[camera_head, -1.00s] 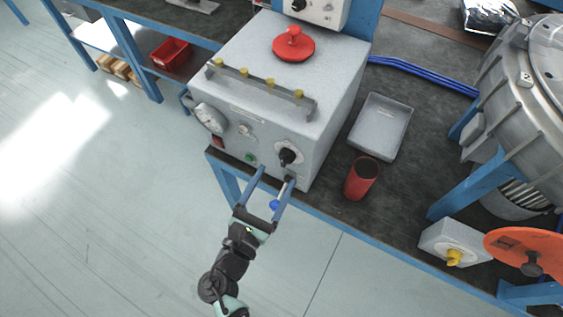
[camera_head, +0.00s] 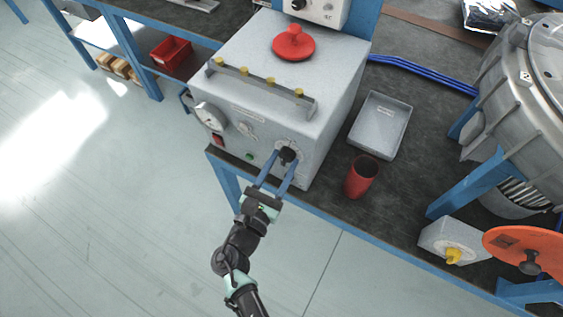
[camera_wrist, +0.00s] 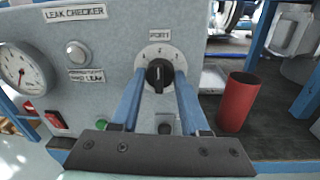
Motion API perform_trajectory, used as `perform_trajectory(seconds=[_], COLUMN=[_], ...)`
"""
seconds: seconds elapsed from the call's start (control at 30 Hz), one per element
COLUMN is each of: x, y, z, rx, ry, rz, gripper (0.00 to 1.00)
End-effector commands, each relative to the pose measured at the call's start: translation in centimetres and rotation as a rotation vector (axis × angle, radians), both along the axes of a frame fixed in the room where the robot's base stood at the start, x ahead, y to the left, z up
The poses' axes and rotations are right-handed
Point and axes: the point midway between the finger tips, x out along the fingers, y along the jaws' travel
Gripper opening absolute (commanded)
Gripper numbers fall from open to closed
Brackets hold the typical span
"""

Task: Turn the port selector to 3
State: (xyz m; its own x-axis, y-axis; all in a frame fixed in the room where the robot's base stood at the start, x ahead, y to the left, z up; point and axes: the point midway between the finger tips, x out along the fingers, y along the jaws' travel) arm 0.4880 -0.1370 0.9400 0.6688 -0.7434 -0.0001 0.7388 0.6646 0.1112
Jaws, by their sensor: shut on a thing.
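The port selector is a black knob (camera_wrist: 159,76) on a pale round dial plate (camera_wrist: 153,55) under a PORT label, on the front of the grey leak checker box (camera_head: 285,75). In the head view the knob (camera_head: 288,154) sits at the lower right of the box front. My gripper (camera_head: 287,158) reaches up to it with its two blue fingers on either side. In the wrist view my gripper (camera_wrist: 159,70) has its fingertips against the knob's sides. The knob's white mark points roughly up; the dial numbers are too small to read surely.
A pressure gauge (camera_wrist: 24,72), a round button (camera_wrist: 76,53) and a red switch (camera_wrist: 56,122) are left of the dial. A red cup (camera_head: 361,177) and a grey tray (camera_head: 380,125) stand on the bench to the right. The floor in front is clear.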

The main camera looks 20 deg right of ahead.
Motion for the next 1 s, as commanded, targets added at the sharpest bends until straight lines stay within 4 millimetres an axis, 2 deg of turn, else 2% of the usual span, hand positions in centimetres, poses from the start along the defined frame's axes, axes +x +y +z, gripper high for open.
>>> perform_trajectory(seconds=[0.03, 0.07, 0.1, 0.47, 1.0], x=[-0.01, -0.01, -0.01, -0.01, -0.01], y=[0.02, 0.02, 0.02, 0.03, 0.06], z=[0.0, 0.0, 0.0, -0.21, -0.59], rx=[0.0, 0.0, 0.0, 0.033, 0.288], ry=[0.0, 0.0, 0.0, -0.043, -0.369], rz=[0.0, 0.0, 0.0, 0.001, 0.001], gripper=[0.06, 0.01, 0.0, 0.0, 0.0])
